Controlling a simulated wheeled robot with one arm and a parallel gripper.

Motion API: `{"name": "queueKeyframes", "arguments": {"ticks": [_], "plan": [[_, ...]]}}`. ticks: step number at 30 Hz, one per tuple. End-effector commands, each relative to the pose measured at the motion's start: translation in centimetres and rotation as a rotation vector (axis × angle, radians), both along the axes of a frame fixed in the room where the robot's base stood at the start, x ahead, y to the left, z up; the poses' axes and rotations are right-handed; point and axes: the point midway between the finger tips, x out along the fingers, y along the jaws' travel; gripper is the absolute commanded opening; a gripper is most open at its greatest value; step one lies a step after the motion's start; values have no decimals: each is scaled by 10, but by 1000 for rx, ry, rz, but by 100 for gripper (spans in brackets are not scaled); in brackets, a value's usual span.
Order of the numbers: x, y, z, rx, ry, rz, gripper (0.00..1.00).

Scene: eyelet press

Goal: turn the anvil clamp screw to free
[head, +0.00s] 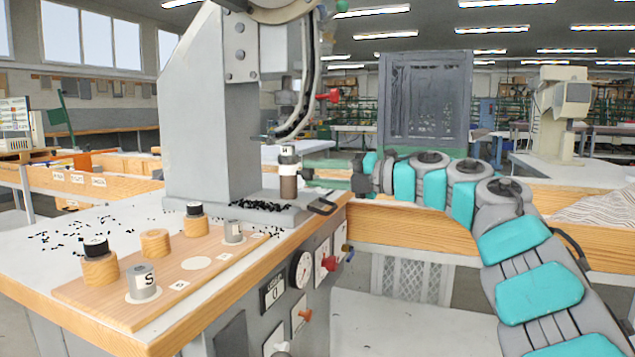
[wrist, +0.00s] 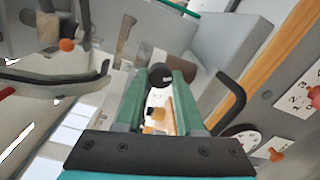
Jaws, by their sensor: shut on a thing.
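The dark round knob of the anvil clamp screw (wrist: 160,74) shows in the wrist view, end-on between the tips of my green fingers. My gripper (wrist: 159,80) is shut on it, one finger on each side. A brown cylindrical post (wrist: 185,80) is just behind the knob in that view. In the head view the anvil post (head: 288,187) stands upright on the press base, with a grey marked piece on top. My arm reaches in there from the right. I cannot make out the screw clearly in the head view, nor its turn angle.
A black loop handle (wrist: 234,100) is close to the right of my fingers; it also shows at the base edge in the head view (head: 322,206). A wooden board (head: 75,291) holds several dies at the left. Gauges and knobs line the bench front.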

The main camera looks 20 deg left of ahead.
Motion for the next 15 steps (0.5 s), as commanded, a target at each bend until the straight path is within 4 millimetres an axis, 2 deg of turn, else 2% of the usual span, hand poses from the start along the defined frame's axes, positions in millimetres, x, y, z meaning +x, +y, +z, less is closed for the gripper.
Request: {"name": "queueKeyframes", "arguments": {"ticks": [15], "plan": [[-1,1,-3,-38,-488,1,0]]}}
